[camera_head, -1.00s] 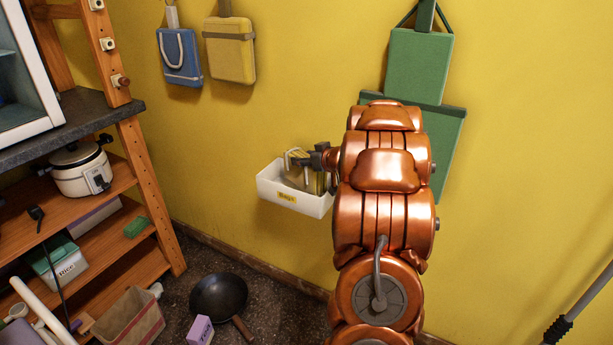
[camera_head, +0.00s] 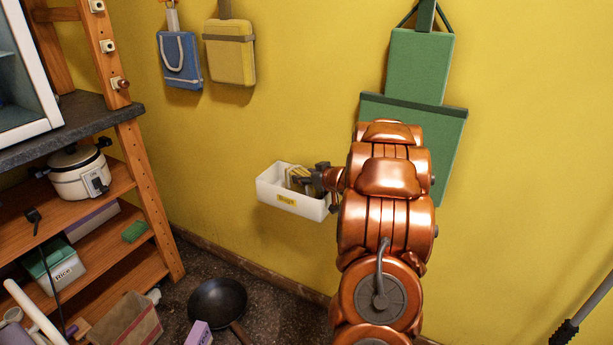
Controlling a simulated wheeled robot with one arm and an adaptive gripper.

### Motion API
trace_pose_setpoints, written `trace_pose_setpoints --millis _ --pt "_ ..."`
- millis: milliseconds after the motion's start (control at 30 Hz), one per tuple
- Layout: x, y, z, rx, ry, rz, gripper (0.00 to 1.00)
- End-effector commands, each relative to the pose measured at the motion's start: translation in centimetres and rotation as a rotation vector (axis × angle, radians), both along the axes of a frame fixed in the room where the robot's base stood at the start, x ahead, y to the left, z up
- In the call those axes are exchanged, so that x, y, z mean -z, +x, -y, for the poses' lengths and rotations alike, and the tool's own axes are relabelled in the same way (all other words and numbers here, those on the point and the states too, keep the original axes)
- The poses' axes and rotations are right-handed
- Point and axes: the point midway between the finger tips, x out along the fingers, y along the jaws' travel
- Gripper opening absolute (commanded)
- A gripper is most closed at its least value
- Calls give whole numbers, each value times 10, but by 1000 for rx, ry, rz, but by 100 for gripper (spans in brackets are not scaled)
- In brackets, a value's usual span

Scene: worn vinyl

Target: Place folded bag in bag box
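The bag box (camera_head: 274,197) is a white open box with a yellow "Bags" label, fixed to the yellow wall in the middle of the head view. A yellowish folded bag (camera_head: 299,176) shows inside the box at its right part, between or just behind the fingers. My gripper (camera_head: 303,178) reaches in over the right end of the box, with its fingers pointing left and down at the bag. Its fingers and the bag overlap, and my copper arm stands to the right. Whether the fingers press on the bag is too small to tell.
Blue (camera_head: 180,61) and yellow (camera_head: 231,52) bags hang upper left; green bags (camera_head: 418,66) hang behind my arm. A wooden shelf (camera_head: 150,200) with a rice cooker (camera_head: 80,172) stands left. A pan (camera_head: 217,303) and carton (camera_head: 126,318) are on the floor.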

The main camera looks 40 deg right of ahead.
Motion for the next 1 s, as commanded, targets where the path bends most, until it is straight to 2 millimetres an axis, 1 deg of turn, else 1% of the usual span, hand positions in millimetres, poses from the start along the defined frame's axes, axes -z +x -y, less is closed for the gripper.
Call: trace_pose_setpoints --millis 33,200,233,533,633,767,1000 --pt "0 0 0 0 0 0 58" --pt "0 0 0 0 0 0 76" --pt "0 0 0 0 0 0 78" --pt "-1 0 0 0 0 0 78" --pt "-4 -1 0 1 -1 0 78" --pt "-11 -16 0 3 -1 -1 78" --pt "-30 -58 -5 3 -1 1 78"
